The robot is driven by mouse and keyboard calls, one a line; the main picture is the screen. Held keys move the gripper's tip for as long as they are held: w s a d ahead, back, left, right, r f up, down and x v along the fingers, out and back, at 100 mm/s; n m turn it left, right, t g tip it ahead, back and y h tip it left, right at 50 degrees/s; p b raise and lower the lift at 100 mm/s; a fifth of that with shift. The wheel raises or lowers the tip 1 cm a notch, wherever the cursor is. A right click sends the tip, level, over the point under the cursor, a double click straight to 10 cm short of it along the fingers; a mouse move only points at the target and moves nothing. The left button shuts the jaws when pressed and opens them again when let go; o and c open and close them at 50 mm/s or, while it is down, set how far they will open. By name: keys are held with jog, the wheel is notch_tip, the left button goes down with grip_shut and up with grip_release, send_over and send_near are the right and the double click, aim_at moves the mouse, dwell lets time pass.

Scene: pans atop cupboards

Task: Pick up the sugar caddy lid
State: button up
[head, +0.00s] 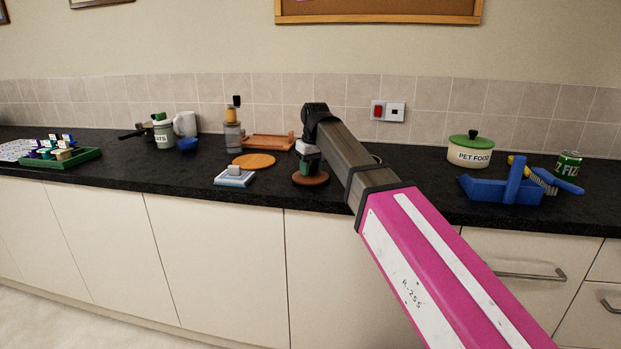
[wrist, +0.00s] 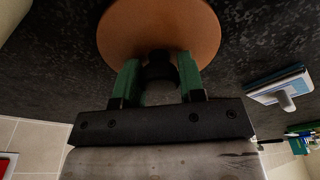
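The sugar caddy lid looks to be the brown round disc (head: 310,179) with a dark knob, lying flat on the black counter near its front edge. In the wrist view the disc (wrist: 160,25) fills the top middle, and its black knob (wrist: 160,70) stands between the green fingers. My gripper (wrist: 159,75) points down over the lid with its fingers apart, one on each side of the knob. Any gap to the knob is very small in the picture. In the head view my gripper (head: 308,166) hides the knob and part of the disc.
Behind are a jar (head: 233,135) and a wooden tray (head: 268,142).

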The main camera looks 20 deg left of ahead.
jog(key=c, duration=0.3)
